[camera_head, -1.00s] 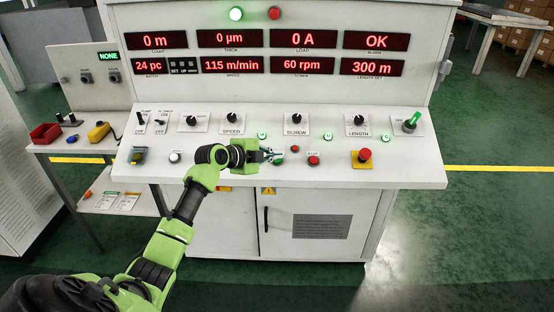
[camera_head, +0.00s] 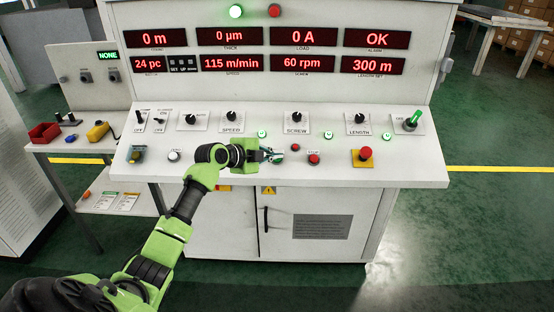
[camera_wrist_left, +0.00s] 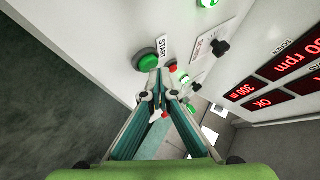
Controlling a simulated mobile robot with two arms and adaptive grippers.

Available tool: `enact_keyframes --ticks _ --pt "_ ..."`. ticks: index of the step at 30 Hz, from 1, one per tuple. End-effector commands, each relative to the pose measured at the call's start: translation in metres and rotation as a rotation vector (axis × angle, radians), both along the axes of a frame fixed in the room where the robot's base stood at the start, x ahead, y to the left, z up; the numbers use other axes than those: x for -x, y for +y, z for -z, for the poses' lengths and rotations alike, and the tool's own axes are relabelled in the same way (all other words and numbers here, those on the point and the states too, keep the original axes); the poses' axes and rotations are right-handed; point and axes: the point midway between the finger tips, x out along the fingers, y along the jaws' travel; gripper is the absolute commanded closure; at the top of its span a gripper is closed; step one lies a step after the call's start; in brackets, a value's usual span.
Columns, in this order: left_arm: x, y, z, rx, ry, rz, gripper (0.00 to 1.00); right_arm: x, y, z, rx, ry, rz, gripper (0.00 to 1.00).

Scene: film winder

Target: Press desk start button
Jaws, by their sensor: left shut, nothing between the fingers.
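The green start button (camera_wrist_left: 148,62), in a dark collar beside a START label (camera_wrist_left: 164,47), shows in the left wrist view on the white desk panel. My left gripper (camera_wrist_left: 160,88) is shut and empty, its tips right by the button's lower edge; I cannot tell whether they touch it. In the head view my left gripper (camera_head: 272,156) is low over the middle of the control desk (camera_head: 405,172), and it largely hides the button. My right gripper is not in view.
A red stop button (camera_head: 314,159) and a red mushroom button on a yellow plate (camera_head: 365,154) lie to the right. Knobs, including the screw knob (camera_head: 296,118), line the panel behind. A side table with a red bin (camera_head: 45,132) stands at left.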

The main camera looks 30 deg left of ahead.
Motion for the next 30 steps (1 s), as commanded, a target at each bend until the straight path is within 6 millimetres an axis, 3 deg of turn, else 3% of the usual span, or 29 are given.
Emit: enact_keyframes --ticks 30 --pt "-0.0027 0.0013 0.0064 0.000 0.000 0.001 1.00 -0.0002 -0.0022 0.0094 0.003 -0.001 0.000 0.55"
